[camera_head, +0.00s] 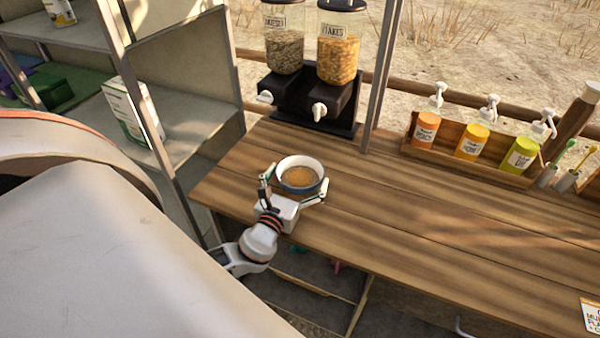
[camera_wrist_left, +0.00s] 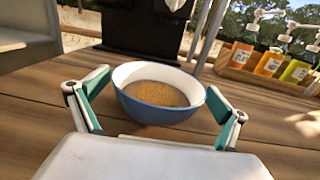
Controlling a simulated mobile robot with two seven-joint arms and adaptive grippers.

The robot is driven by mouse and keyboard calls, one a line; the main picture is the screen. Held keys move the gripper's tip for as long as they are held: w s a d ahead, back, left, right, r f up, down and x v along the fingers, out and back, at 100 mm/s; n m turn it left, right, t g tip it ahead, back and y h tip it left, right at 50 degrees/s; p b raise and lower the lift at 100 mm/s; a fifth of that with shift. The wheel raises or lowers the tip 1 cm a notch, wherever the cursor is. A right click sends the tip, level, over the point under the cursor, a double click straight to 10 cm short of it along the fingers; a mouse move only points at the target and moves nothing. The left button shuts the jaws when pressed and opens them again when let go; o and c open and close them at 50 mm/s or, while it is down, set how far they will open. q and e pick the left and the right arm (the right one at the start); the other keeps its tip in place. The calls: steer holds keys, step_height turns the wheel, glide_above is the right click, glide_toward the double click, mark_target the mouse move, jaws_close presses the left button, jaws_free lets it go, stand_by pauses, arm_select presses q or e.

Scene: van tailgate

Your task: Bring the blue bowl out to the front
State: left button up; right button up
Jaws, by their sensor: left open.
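The blue bowl (camera_head: 301,174) stands upright on the wooden tailgate table, toward its left end. It has a white inside and holds an orange-brown filling. My left gripper (camera_head: 296,190) is open, with one finger on each side of the bowl's near part. In the left wrist view the bowl (camera_wrist_left: 158,94) sits just ahead of the palm, between and slightly beyond the spread fingers (camera_wrist_left: 155,108). I cannot tell whether a finger touches the rim. My right gripper is not in view.
A cereal dispenser (camera_head: 312,100) stands behind the bowl. A wooden rack (camera_head: 470,150) of pump bottles is at the back right. Shelves (camera_head: 180,125) stand at the left. The table's middle (camera_head: 420,225) is clear.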

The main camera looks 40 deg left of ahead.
arm_select(q)
steer(key=v, duration=1.1)
